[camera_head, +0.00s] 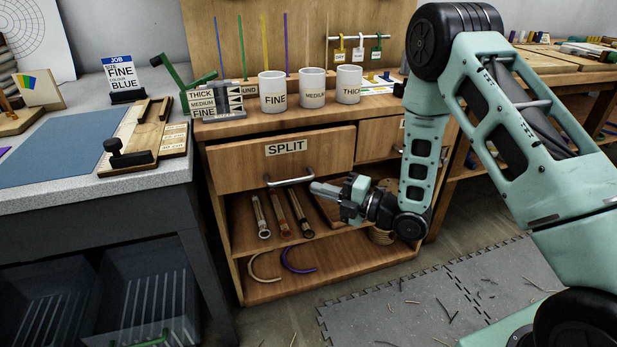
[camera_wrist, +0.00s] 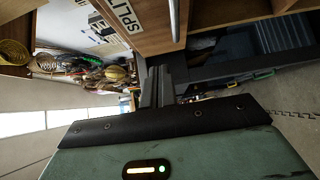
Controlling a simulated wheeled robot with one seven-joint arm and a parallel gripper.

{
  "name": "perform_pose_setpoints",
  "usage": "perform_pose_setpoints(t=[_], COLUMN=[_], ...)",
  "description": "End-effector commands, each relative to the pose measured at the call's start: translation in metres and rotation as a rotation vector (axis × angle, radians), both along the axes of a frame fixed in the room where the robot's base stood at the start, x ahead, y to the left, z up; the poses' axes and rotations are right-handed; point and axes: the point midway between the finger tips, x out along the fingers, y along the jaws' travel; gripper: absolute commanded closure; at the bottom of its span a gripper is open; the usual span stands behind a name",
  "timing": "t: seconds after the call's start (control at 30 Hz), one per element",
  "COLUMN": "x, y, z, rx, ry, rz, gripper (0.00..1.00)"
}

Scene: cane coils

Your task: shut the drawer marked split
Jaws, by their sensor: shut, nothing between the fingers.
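The drawer marked SPLIT (camera_head: 240,170) is the wide left drawer of the wooden cabinet, with a pale label and a metal bar handle (camera_head: 291,181). My gripper (camera_head: 314,187) is shut and empty, in front of the drawer's lower edge near the handle's right end. I cannot tell whether it touches. In the wrist view the shut fingers (camera_wrist: 160,86) lie below the SPLIT drawer front (camera_wrist: 145,35) and its handle (camera_wrist: 175,18).
White cups marked FINE (camera_head: 273,93), MEDIUM (camera_head: 312,90) and THICK (camera_head: 349,86) stand on the cabinet top. A second drawer (camera_head: 377,142) is partly behind my arm. Tools and coils lie on the open shelves below. A grey workbench (camera_head: 60,193) stands left.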

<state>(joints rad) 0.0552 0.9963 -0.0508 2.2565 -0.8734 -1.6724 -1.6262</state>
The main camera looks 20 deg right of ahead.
Motion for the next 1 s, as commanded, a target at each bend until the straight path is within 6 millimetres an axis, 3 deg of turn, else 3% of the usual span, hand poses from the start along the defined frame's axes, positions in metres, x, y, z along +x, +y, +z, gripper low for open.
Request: perform_pose_setpoints(t=[0.17, 0.57, 0.8, 1.0], x=[0.013, 0.069, 0.102, 0.11], y=[0.014, 0.07, 0.07, 0.07], z=[0.002, 0.001, 0.001, 0.001], rx=[0.0, 0.001, 0.001, 0.001], ry=[-0.008, -0.007, -0.005, -0.004], rz=[0.003, 0.002, -0.001, 0.0], gripper=[1.0, 1.0, 1.0, 1.0])
